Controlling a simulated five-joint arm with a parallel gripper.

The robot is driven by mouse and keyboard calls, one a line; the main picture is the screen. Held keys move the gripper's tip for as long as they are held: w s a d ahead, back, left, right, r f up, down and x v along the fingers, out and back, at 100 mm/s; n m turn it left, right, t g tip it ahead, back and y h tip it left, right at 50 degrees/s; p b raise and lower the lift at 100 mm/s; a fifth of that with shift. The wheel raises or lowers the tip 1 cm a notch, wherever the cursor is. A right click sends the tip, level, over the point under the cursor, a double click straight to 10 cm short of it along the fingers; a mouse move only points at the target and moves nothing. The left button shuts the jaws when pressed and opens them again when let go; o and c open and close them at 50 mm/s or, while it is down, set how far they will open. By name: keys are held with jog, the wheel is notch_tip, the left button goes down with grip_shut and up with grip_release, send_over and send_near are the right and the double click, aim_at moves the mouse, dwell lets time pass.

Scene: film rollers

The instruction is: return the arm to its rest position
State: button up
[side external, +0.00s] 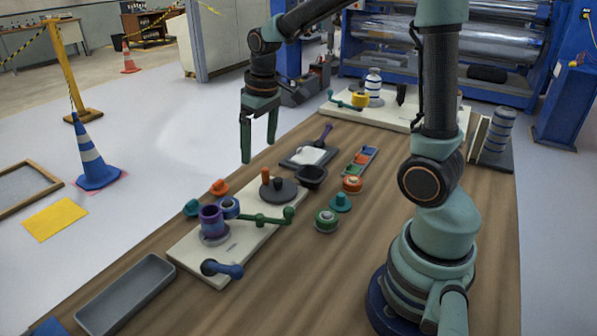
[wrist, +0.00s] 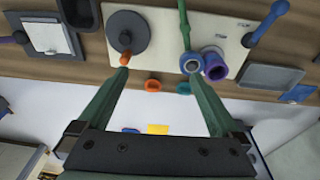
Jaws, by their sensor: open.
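My gripper (side external: 259,140) hangs from my raised arm in the side external view, above the far left edge of the wooden table (side external: 400,275). Its two green fingers point down and stand apart, with nothing between them. In the wrist view my gripper (wrist: 158,100) is also open, with a finger on each side of the picture. The fingers look clear of the things on the table.
A cream board (side external: 225,255) with a purple cup (side external: 212,221), a dark disc (side external: 279,190) and a green crank (side external: 262,219) lies on the table. A grey tray (side external: 128,296) is at the near left. A striped cone (side external: 92,160) stands on the floor. Bare wood lies at the front centre.

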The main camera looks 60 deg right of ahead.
jog(key=s+a+r+t, duration=0.3)
jog(key=s+a+r, duration=0.3)
jog(key=s, duration=0.4)
jog(key=shift+s+a+t, duration=0.15)
jog(key=shift+a+t, duration=0.25)
jog(key=shift+a, duration=0.3)
